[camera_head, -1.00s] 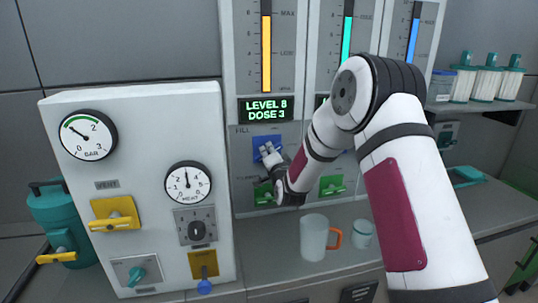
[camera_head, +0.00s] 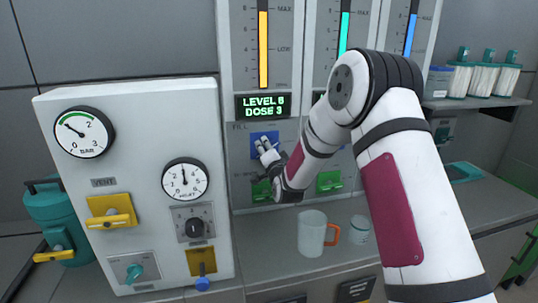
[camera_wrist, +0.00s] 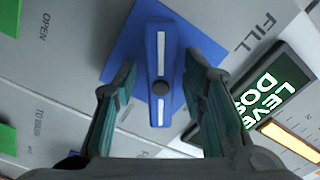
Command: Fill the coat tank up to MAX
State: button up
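The yellow level column (camera_head: 263,50) in the head view reaches about the MAX mark. The green display (camera_head: 263,106) below it reads LEVEL, perhaps 8, and DOSE 3; the level digit is blurred. The blue FILL valve plate (camera_head: 257,137) is under the display, partly hidden by my gripper (camera_head: 265,150). In the wrist view, my gripper (camera_wrist: 160,70) is open, with one finger on each side of the blue valve handle (camera_wrist: 161,75). Gaps show between the handle and both fingers. The handle's white stripe runs nearly upright in that view.
Green valves (camera_head: 328,181) sit lower on the panel. A mug with an orange handle (camera_head: 312,235) and a small jar (camera_head: 360,228) stand on the counter below my arm. A white gauge box (camera_head: 135,150) with yellow handles stands to the left.

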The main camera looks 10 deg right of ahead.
jog(key=s, duration=1.1)
jog(key=shift+s, duration=0.4)
dwell(0.4)
